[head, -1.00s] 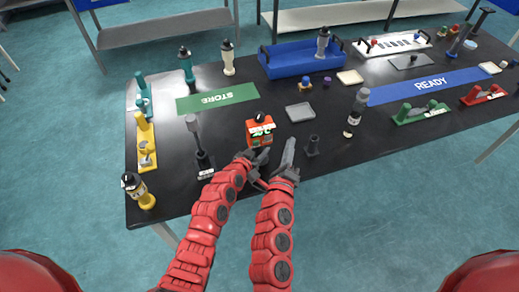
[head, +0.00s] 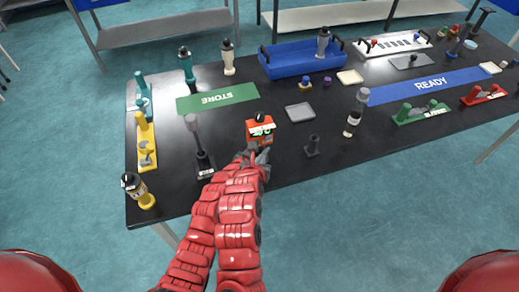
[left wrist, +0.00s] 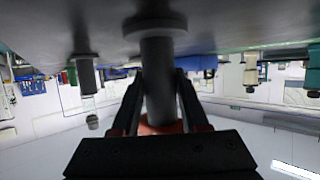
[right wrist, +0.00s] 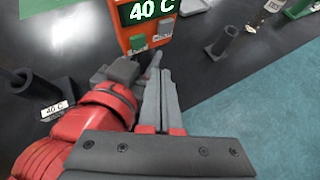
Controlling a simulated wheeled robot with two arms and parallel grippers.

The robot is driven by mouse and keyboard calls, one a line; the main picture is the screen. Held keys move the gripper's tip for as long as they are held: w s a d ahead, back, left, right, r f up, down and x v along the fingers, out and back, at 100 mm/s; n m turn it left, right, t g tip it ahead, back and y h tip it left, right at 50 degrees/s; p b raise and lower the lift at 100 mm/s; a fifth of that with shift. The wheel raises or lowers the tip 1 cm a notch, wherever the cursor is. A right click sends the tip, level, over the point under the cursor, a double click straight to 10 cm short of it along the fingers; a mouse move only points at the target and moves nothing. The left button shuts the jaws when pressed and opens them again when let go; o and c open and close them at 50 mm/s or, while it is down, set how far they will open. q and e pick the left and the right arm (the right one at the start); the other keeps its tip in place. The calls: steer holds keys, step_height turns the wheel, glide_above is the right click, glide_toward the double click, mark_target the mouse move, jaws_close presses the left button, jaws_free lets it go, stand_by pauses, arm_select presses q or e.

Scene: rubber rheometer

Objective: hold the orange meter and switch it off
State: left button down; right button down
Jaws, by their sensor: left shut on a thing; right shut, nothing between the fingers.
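The orange meter (head: 260,131) stands upright near the table's front edge. Its green display reads 40 C in the right wrist view (right wrist: 148,10), above a green button (right wrist: 138,42) and a grey button (right wrist: 165,27). My left gripper (left wrist: 158,80) is shut on the meter's dark round stem (left wrist: 158,65); the orange body shows partly behind my gripper there. My right gripper (right wrist: 156,75) is shut and empty, its fingertips just in front of the meter, below the buttons. I cannot tell whether they touch it. In the head view my arms overlap and hide the stem.
A dark stand labelled 40 C (head: 205,165) is left of the meter. A small black holder (head: 312,146) and a grey plate (head: 300,112) are to its right. A green STORE mat (head: 218,98) lies behind. Bare table lies between them.

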steer(key=shift+w+a, duration=0.2)
steer(key=shift+w, duration=0.55)
steer(key=shift+w+a, duration=0.2)
steer(key=shift+w, duration=0.5)
steer(key=shift+w, duration=0.1)
stand_by(0.9)
steer(key=shift+w+a, duration=0.2)
steer(key=shift+w, duration=0.1)
steer(key=shift+w, duration=0.25)
stand_by(0.3)
steer(key=shift+s, duration=0.1)
steer(key=shift+s+d+r, duration=0.1)
steer(key=shift+s+d, duration=0.1)
steer(key=shift+s, duration=0.4)
glide_toward(261, 144)
steer(key=s+d+f, duration=0.2)
steer(key=s+d, duration=0.1)
steer(key=shift+s+f, duration=0.2)
steer(key=shift+f, duration=0.2)
